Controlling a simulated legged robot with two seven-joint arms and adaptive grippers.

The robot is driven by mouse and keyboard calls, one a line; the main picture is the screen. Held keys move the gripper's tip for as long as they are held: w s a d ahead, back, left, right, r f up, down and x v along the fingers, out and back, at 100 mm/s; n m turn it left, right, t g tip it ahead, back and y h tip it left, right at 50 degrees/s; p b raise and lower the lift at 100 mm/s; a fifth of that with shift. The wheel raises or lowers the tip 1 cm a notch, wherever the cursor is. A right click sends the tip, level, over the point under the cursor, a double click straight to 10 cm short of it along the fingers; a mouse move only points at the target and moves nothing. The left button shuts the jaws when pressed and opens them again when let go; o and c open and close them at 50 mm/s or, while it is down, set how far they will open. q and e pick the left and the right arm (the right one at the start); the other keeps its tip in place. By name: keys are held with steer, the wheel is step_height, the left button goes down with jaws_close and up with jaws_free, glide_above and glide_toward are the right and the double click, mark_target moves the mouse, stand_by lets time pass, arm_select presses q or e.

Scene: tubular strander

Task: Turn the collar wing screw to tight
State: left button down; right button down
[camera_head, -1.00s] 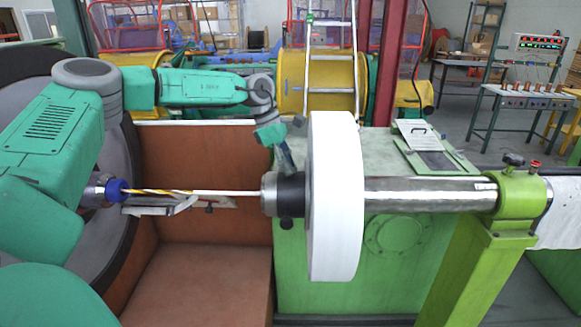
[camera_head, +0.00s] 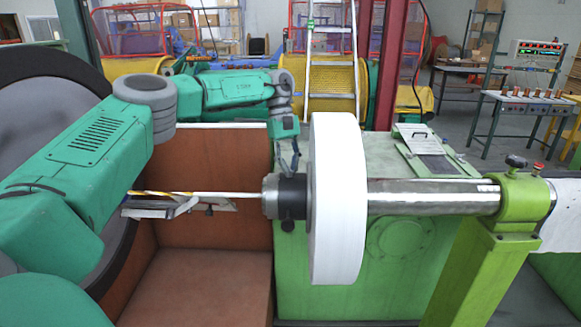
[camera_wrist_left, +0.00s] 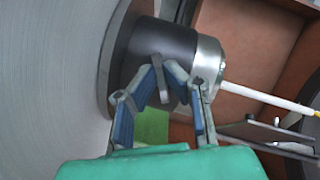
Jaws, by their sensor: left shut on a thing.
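A dark collar (camera_head: 292,198) sits around the horizontal shaft, against the left face of the big white reel (camera_head: 337,200). In the left wrist view the collar (camera_wrist_left: 165,48) fills the upper middle, with a bright metal end on its right. My left gripper (camera_head: 288,170) comes down onto the collar from above. In the wrist view my left gripper (camera_wrist_left: 161,84) has its fingertips closed in on the small grey wing screw (camera_wrist_left: 160,78) at the collar's side. The screw is mostly hidden in the head view. My right gripper is not in view.
A polished shaft (camera_head: 430,196) runs right from the reel to a green bearing stand (camera_head: 522,205). A thin white rod (camera_head: 225,195) runs left from the collar, above a bracket (camera_head: 165,208). A green cabinet (camera_head: 400,260) stands behind.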

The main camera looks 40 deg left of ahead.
arm_select(q)
steer(key=m, duration=0.2)
steer(key=m+g+y, duration=0.1)
steer(key=m, duration=0.2)
steer(key=shift+w+a+r+p, duration=0.1)
steer(key=shift+w+p, duration=0.05)
steer(key=shift+p, duration=0.2)
steer(key=shift+m+g, duration=0.3)
steer(key=c, duration=1.8)
jaws_free()
steer(key=shift+o, duration=0.6)
steer(key=shift+w+a+f, duration=0.15)
steer(key=shift+f, duration=0.1)
step_height(320, 180, up, 10)
steer(key=shift+w+a, duration=0.15)
